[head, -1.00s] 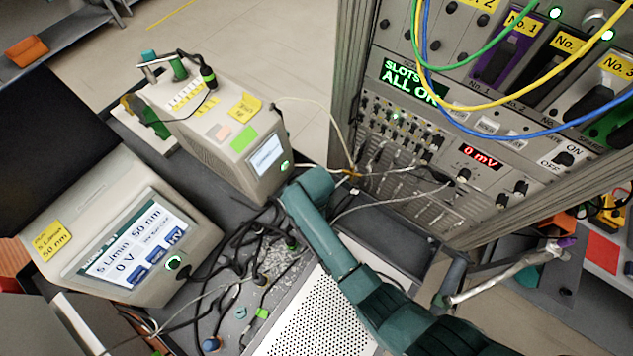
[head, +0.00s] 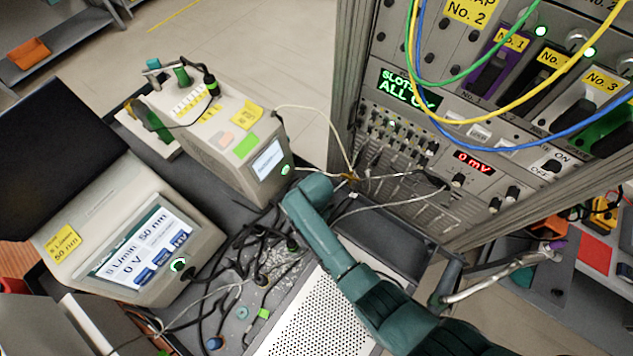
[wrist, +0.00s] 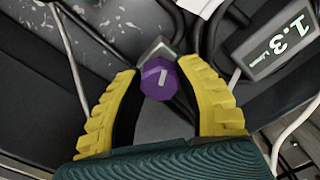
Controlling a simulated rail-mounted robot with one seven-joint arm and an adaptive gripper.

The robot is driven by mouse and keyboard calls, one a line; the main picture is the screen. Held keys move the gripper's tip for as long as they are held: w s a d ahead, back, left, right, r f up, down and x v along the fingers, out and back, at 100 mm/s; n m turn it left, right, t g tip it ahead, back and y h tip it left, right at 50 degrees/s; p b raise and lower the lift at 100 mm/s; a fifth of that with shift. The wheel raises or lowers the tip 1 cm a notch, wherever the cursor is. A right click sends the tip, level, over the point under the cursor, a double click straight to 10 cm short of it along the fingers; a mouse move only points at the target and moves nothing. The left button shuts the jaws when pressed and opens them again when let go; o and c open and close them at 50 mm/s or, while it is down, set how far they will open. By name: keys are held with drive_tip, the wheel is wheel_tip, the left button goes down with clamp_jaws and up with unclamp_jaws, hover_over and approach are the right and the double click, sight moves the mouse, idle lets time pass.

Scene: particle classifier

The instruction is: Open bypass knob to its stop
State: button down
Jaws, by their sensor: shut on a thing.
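In the wrist view a purple faceted knob (wrist: 161,85) with a short pale line on its top sits between the yellow ridged fingers of my gripper (wrist: 162,70). The fingers are shut on the knob, one on each side. The pale line lies slantwise, nearly across the picture. A metal fitting (wrist: 155,48) shows just beyond the knob. In the head view my teal arm reaches in from the lower right; I cannot make out my gripper or this knob there.
A small display reading 1.3 (wrist: 282,42) stands right of the knob, with dark hoses and pale cables around. In the head view, loose cables (head: 235,270) lie on the bench beside a perforated panel (head: 310,315). A tall instrument rack (head: 480,140) stands at right, a beige instrument (head: 215,140) behind.

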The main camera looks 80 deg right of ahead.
drive_tip(key=n+p, duration=0.1)
drive_tip(key=n, duration=0.3)
drive_tip(key=shift+n, duration=0.3)
drive_tip(key=n+p, duration=0.1)
drive_tip(key=n, duration=0.2)
drive_tip(key=shift+a+n, duration=0.1)
drive_tip(key=shift+n, duration=0.3)
drive_tip(key=n+p, duration=0.1)
drive_tip(key=n, duration=0.3)
drive_tip(key=shift+s+f, duration=0.1)
drive_tip(key=n, duration=1.1)
drive_tip(key=shift+p, duration=0.35)
drive_tip(key=n, duration=0.5)
drive_tip(key=shift+n, duration=0.3)
